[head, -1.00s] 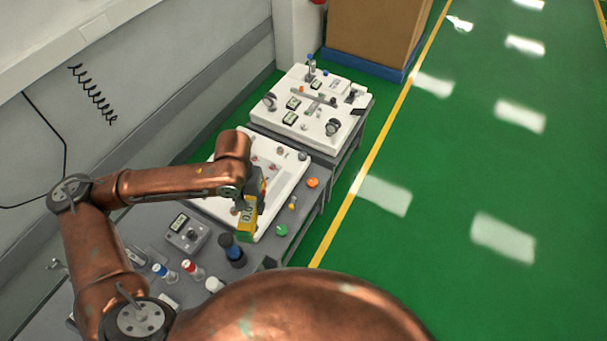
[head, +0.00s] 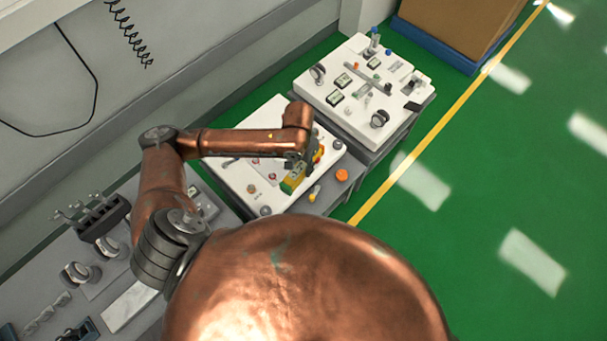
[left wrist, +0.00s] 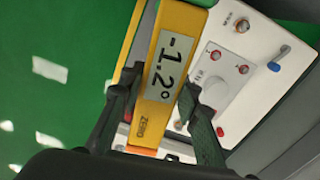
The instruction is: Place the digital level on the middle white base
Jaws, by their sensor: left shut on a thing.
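My left gripper (head: 300,163) is shut on the digital level (head: 292,181), a yellow bar-shaped tool. In the left wrist view the level (left wrist: 166,68) lies between the dark fingers (left wrist: 152,100), its display reading -1.2°. In the head view it overlaps the right part of the middle white base (head: 232,176), whose panel and knobs also show in the left wrist view (left wrist: 262,47). I cannot tell whether the level touches the base. The arm hides part of the base. My right gripper is not in view.
Another white base (head: 345,110) with gauges and knobs stands behind. An orange knob (head: 342,175) lies on the grey bench right of the middle base. A black rack (head: 103,217) and several tools occupy the near bench at left. Green floor is clear at right.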

